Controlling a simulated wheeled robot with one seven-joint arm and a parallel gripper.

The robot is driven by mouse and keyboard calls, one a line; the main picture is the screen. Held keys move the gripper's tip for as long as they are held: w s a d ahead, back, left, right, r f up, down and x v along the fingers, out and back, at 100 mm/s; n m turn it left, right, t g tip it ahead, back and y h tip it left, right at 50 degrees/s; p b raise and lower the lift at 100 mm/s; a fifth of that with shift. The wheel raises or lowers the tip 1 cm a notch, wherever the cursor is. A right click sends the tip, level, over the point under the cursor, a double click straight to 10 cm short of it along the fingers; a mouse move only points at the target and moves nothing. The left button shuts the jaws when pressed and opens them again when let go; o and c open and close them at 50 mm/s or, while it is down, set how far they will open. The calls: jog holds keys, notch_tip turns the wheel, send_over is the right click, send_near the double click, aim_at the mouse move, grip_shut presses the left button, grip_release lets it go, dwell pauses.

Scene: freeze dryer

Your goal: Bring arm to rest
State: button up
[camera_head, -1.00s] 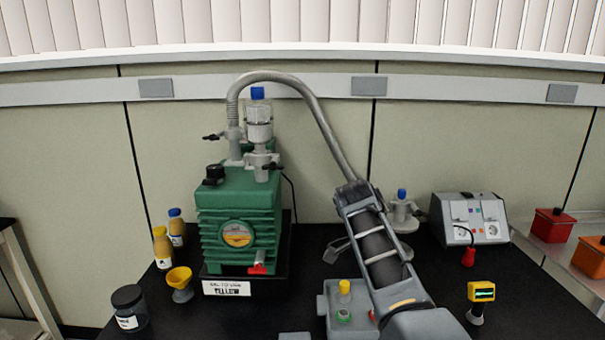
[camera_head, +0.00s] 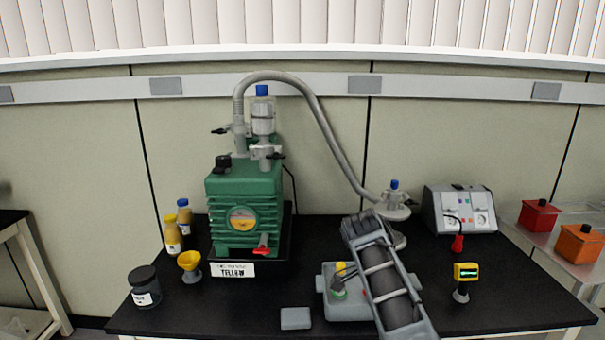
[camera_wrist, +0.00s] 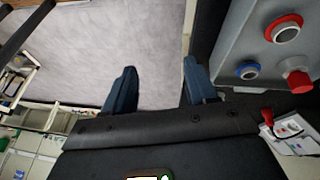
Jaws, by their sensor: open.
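My arm reaches up from the bottom of the head view, over the right part of the black bench (camera_head: 235,318). My gripper (camera_wrist: 158,85) shows in the wrist view with its two dark fingers apart and nothing between them. Pale floor shows beyond the fingers in the wrist view. A grey panel (camera_wrist: 240,40) with red and blue round fittings is to the right of the fingers.
A green pump (camera_head: 243,200) stands on the bench, its hose (camera_head: 335,137) arching right to a grey fitting (camera_head: 394,205). A socket box (camera_head: 460,209), a yellow gauge (camera_head: 465,272), a yellow funnel (camera_head: 190,265) and a dark jar (camera_head: 144,285) stand around.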

jog(key=s+d+f+n+t, duration=0.2)
jog(key=s+f, duration=0.3)
jog(key=f, duration=0.3)
jog(key=s+d+f+n+t, duration=0.25)
jog(key=s+f, duration=0.25)
jog(key=f, duration=0.4)
jog(key=s+f+n+t+y, duration=0.1)
jog(key=s+f+n+t, duration=0.15)
jog(key=s, duration=0.55)
jog(key=s+f+n+t+y, duration=0.1)
jog(key=s+f+n, duration=0.15)
jog(key=s, duration=0.55)
jog(key=s+r+n+t+y, duration=0.1)
jog(key=s+r+n+t, duration=0.1)
jog(key=s+r, duration=0.45)
jog(key=s+r+n+t+y, duration=0.15)
jog(key=s+r, duration=0.25)
jog(key=s, duration=0.5)
jog(key=s+a+r+n+t, duration=0.1)
jog(key=s+r, duration=0.4)
jog(key=r, duration=0.5)
jog(key=s+a+r+n+t, duration=0.1)
jog(key=s+r+t, duration=0.3)
jog(key=r, duration=0.6)
jog(key=shift+s+n, duration=0.4)
jog(key=shift+n, duration=0.3)
